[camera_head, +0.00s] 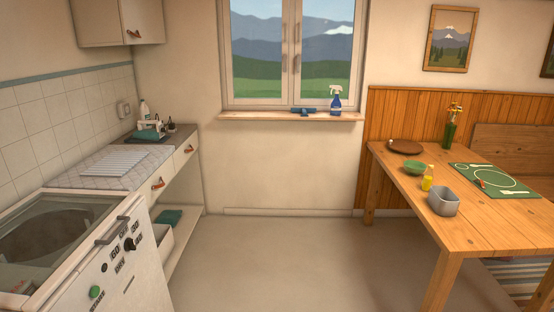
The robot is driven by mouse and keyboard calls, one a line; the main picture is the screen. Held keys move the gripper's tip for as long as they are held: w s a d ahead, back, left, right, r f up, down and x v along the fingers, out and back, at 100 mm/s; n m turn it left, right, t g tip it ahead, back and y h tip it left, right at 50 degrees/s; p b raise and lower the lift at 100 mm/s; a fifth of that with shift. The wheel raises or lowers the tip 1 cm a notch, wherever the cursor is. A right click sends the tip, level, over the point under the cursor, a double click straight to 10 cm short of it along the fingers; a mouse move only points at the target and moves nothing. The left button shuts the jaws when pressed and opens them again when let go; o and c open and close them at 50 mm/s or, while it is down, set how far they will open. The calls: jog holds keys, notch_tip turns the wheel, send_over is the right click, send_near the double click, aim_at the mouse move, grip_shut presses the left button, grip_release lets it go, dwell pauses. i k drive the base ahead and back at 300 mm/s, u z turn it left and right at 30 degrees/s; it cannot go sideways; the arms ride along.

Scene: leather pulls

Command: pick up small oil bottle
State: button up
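A brown plate (405,147), a green vase with flowers (449,132) and a green placemat (468,170) also occupy the table. A counter (105,182) and a white appliance (143,262) line the left. The floor (280,260) between is clear.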

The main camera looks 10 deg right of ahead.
aim_at(427, 179)
jog(key=u, duration=0.05)
jog(key=i, duration=2.35)
jog(key=z, duration=0.25)
jog(key=i, duration=1.2)
jog(key=z, duration=0.3)
